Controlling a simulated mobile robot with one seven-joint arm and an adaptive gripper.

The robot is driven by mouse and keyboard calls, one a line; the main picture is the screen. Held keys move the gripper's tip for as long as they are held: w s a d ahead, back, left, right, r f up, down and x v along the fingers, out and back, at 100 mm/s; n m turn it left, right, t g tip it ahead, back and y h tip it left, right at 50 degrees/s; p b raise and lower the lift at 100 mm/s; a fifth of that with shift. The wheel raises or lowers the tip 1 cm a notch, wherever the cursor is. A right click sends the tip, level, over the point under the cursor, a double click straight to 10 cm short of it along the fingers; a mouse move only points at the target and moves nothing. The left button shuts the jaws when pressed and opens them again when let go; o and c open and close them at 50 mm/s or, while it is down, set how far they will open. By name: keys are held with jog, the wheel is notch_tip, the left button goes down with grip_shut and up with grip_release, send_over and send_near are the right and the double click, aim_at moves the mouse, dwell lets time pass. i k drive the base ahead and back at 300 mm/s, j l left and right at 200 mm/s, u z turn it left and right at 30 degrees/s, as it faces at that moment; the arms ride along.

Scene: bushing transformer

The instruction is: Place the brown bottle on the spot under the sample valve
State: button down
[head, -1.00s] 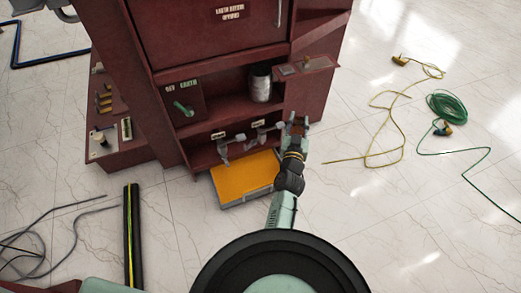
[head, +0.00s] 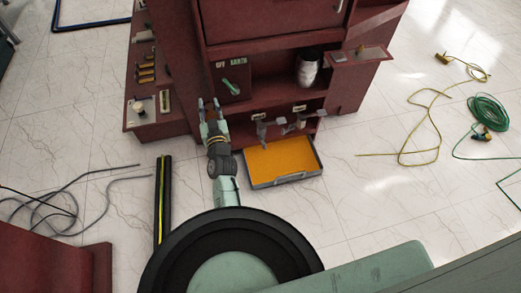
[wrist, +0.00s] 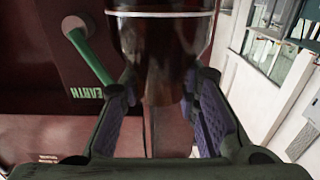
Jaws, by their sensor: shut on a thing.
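The brown bottle (wrist: 160,52) stands between my gripper's fingers in the wrist view, with a pale band near the top edge of the picture. My gripper (head: 210,106) is shut on it; its purple finger pads (wrist: 165,108) flank the bottle. In the head view the gripper is at the cabinet front, left of the grey valves, and the bottle is hard to make out. A left valve (head: 262,131) and a right valve (head: 290,125) hang at the low shelf above the orange tray (head: 315,167). I cannot tell which is the sample valve; no marked spot is clear.
The red cabinet (head: 270,38) has a green handle (head: 231,86) by the EARTH label, close to my gripper. A white container (head: 307,72) stands on its shelf. Cables lie on the floor left and right.

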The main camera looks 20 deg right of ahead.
aim_at(294, 151)
jog(key=l+u, duration=0.45)
jog(key=u, duration=0.25)
jog(key=l+u, duration=0.3)
jog(key=k+l+u, duration=0.2)
jog(key=l+u, duration=0.15)
jog(key=k+l+u, duration=0.2)
jog(key=l+u, duration=0.15)
jog(key=k+l+u, duration=0.4)
jog(key=k+l, duration=0.2)
jog(key=k+l+u, duration=0.2)
jog(key=k+l, duration=1.45)
jog(key=k, duration=0.15)
jog(key=i+l, duration=0.3)
jog(key=l, duration=0.2)
